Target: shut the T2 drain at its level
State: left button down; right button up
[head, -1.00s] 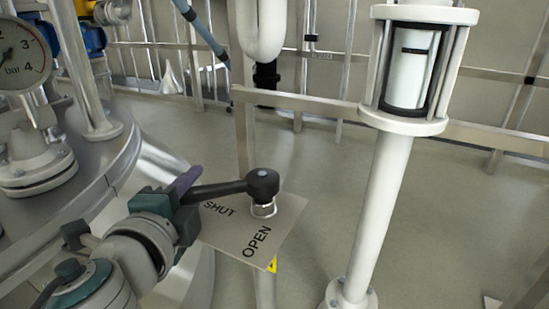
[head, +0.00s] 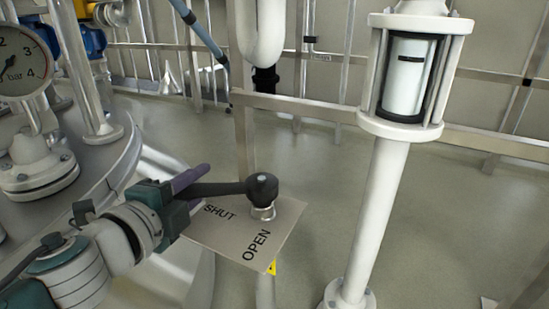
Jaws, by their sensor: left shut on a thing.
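The drain lever (head: 222,188) is a black handle with a round hub (head: 262,186) and a purple grip end (head: 188,178). It points left from the hub, nearer the word SHUT than OPEN on the plate (head: 225,237) beneath. My left gripper (head: 180,200) is shut on the lever at its purple end; its fingers partly hide the grip. The sight glass (head: 407,75) stands at upper right, a clear cylinder in a white frame with a short black mark (head: 410,58). The liquid level in it is hard to tell. My right gripper is not in view.
A pressure gauge (head: 22,62) and bolted flange (head: 38,170) sit on the steel vessel (head: 100,160) at left. The sight glass's white post (head: 367,225) stands right of the plate. Metal rails (head: 300,104) cross behind. Open floor (head: 460,220) lies at right.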

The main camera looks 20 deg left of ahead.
pick_arm(q)
jog(key=shift+w+f+m+g+h+b, duration=0.1)
jog(key=shift+w+m+g+h+b, duration=0.25)
jog(key=shift+w+m+h+b, duration=0.9)
jog(key=shift+w+f+m+g+h+b, duration=0.1)
jog(key=shift+w+m+g+h+b, duration=0.2)
jog(key=shift+w+m+h, duration=0.9)
jog(key=shift+w+f+m+g+h+b, duration=0.1)
jog(key=shift+w+m+g+h+b, duration=0.25)
jog(key=shift+m+h+b, duration=1)
jog(key=shift+n+h+p, duration=0.5)
jog(key=shift+p, duration=0.05)
jog(key=c, duration=1.1)
grip_release()
jog(key=shift+r, duration=0.1)
jog(key=o, duration=0.4)
jog(key=shift+w+d+r, duration=0.1)
jog(key=shift+w+d, duration=0.05)
jog(key=shift+w, duration=0.05)
jog(key=shift+s+r, duration=0.1)
